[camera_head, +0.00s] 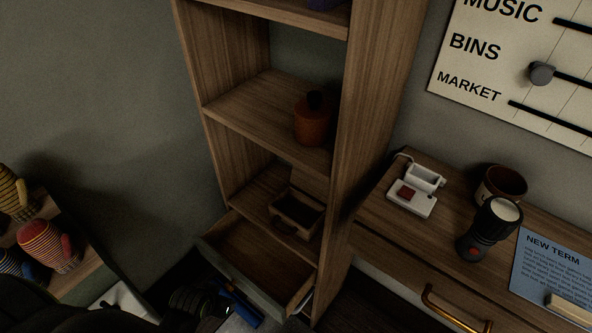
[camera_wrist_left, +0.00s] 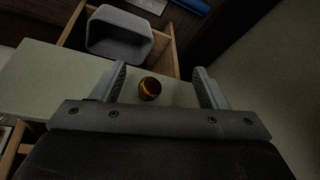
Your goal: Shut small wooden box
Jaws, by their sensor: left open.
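The small wooden box (camera_head: 292,207) stands on the lower shelf of the tall wooden unit in the head view. Its top is open, showing a dark inside, and a panel that looks like its raised lid (camera_head: 311,186) stands behind it. A dark rounded handle is at its front. My left gripper (camera_wrist_left: 160,77) is open in the left wrist view. A round brass knob (camera_wrist_left: 150,89) on a grey-green panel (camera_wrist_left: 50,85) shows between its fingers; contact cannot be told. The box cannot be made out in the wrist view. My right gripper is not in view.
A pulled-out drawer (camera_head: 225,258) juts out below the box. The desk at right holds a white device (camera_head: 412,196), a flashlight (camera_head: 485,232) and a pot (camera_head: 501,184). The wrist view shows a grey bin (camera_wrist_left: 120,35).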

